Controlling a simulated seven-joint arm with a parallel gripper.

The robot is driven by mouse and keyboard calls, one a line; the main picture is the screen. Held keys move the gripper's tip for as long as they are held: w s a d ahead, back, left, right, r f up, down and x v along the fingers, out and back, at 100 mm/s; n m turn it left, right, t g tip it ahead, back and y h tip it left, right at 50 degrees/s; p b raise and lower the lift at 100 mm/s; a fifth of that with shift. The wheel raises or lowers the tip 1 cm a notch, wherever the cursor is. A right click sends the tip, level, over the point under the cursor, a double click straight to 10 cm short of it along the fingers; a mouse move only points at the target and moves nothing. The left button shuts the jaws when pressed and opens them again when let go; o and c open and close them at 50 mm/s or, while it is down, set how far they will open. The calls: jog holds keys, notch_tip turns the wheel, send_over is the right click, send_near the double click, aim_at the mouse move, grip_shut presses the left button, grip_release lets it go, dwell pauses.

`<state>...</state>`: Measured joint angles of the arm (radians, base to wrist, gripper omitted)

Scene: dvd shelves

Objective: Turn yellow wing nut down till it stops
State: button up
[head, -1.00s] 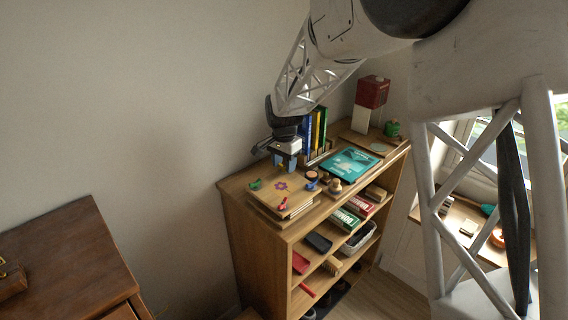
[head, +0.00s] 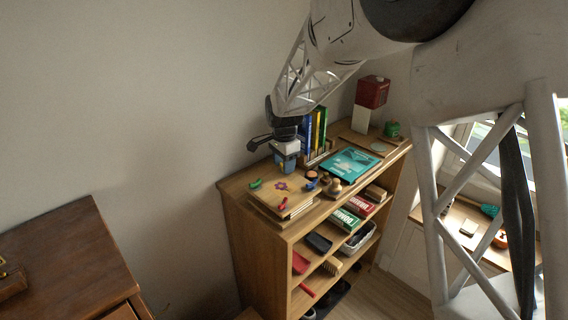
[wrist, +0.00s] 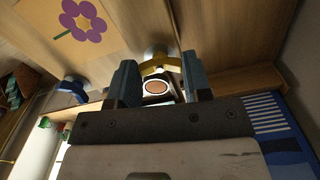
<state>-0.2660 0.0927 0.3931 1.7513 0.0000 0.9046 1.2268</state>
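The flower press (head: 293,193) lies on top of the bookcase, with a purple flower on its wooden board; the board also shows in the wrist view (wrist: 120,18). The yellow wing nut (wrist: 160,64) sits at the board's edge, on a pale round post. My gripper (wrist: 160,72) has one finger on each side of the nut. The wings span the gap and appear to touch both fingers. In the head view my gripper (head: 286,163) points down at the back of the press and hides the nut. Green (head: 255,184), red (head: 283,204) and blue (head: 311,185) wing nuts show at other corners.
Upright books (head: 316,130) stand close behind my gripper. A teal book (head: 349,163), small wooden items (head: 333,186) and a red-and-white lamp (head: 370,95) are farther right on the top. The wall is close behind the bookcase.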

jog(key=o, duration=0.4)
jog(key=shift+r, duration=0.1)
jog(key=shift+r, duration=3.85)
